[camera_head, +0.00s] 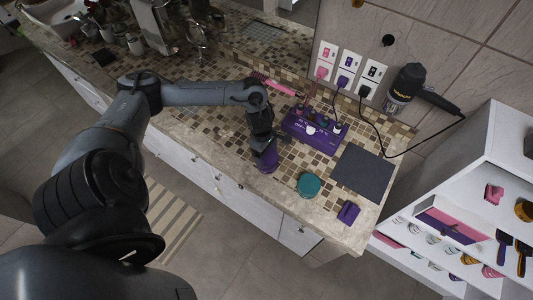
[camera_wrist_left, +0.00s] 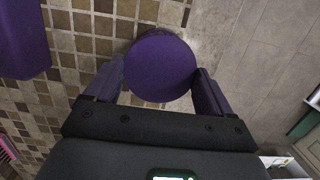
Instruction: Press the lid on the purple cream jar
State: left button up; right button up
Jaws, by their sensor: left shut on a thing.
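My left gripper (camera_head: 265,148) reaches down over the tiled counter and is shut on a round purple thing, which I take to be the purple cream jar (camera_head: 267,160). In the left wrist view the smooth, flat, round purple top (camera_wrist_left: 160,66) sits between the two fingers of my left gripper (camera_wrist_left: 160,88). Whether this top is a separate lid, and how it sits on the jar, I cannot tell. The jar's lower part is hidden from the wrist view. My right gripper is not in view.
A teal round jar (camera_head: 309,185), a dark slate-coloured square mat (camera_head: 363,172) and a small purple block (camera_head: 348,213) are to the right. A purple organiser (camera_head: 314,134) stands behind. A hair dryer (camera_head: 408,84) hangs on the wall with its cord trailing down.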

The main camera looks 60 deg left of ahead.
pick_arm(q)
jog(key=shift+b, duration=0.3)
dwell(0.8)
dwell(0.4)
jog(key=shift+f+b, duration=0.15)
jog(key=shift+b, duration=0.2)
dwell(0.6)
jog(key=shift+b, duration=0.3)
dwell(0.3)
dwell(0.4)
jog(key=o, duration=0.8)
jog(key=shift+o, duration=0.2)
